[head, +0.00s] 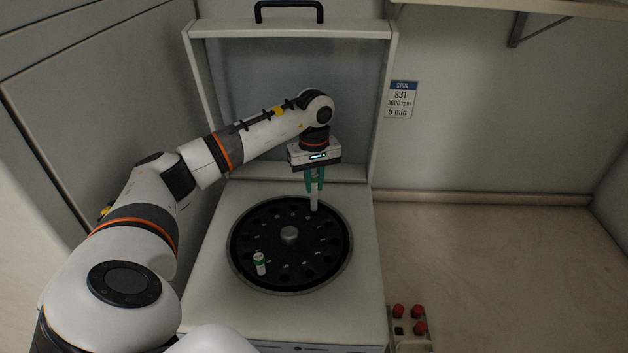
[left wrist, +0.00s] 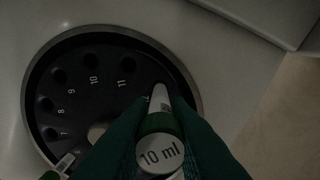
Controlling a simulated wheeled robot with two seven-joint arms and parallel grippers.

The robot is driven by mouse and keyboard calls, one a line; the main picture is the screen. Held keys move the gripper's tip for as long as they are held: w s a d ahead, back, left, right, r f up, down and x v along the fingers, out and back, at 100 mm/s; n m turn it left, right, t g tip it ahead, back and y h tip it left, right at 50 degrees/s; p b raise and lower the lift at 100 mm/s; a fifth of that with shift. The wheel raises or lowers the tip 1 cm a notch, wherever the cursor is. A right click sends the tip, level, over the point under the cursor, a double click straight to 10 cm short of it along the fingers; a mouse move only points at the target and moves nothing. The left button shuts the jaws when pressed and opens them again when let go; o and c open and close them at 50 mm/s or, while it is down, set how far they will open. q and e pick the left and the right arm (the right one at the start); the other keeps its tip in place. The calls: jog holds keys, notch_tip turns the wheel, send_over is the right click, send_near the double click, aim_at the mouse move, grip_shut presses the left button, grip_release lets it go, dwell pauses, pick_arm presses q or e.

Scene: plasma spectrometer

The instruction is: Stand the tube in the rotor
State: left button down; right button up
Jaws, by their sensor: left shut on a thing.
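My left gripper (head: 314,182) points down over the back right part of the rotor and is shut on a tube (head: 314,200). The tube hangs about upright, its lower end over or at the rotor's edge holes; I cannot tell whether it is in a hole. In the left wrist view its cap (left wrist: 160,152) reads "10 ml" between the green fingers. The dark round rotor (head: 275,228) has numbered holes in a ring and a grey hub (head: 290,235). A second green-capped tube (head: 260,263) stands in the rotor at front left. My right gripper is not in view.
The rotor sits in a white centrifuge (head: 360,300) whose lid (head: 225,80) stands open behind it. A sign (head: 402,100) on the wall reads "SPIN S31 3000 rpm 5 min". Red-knobbed items (head: 419,328) stand at the front right. The bench to the right is clear.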

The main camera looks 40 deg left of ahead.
aim_at(314, 207)
pick_arm(q)
jog(key=shift+f, duration=0.2)
dwell(0.4)
jog(key=shift+f+b, duration=1.7)
jog(key=shift+f, duration=0.2)
jog(key=shift+f, duration=0.15)
jog(key=shift+f+b, duration=0.85)
jog(key=shift+f, duration=0.05)
jog(key=shift+f, duration=0.15)
jog(key=c, duration=1.3)
grip_release()
jog(key=shift+o, duration=0.2)
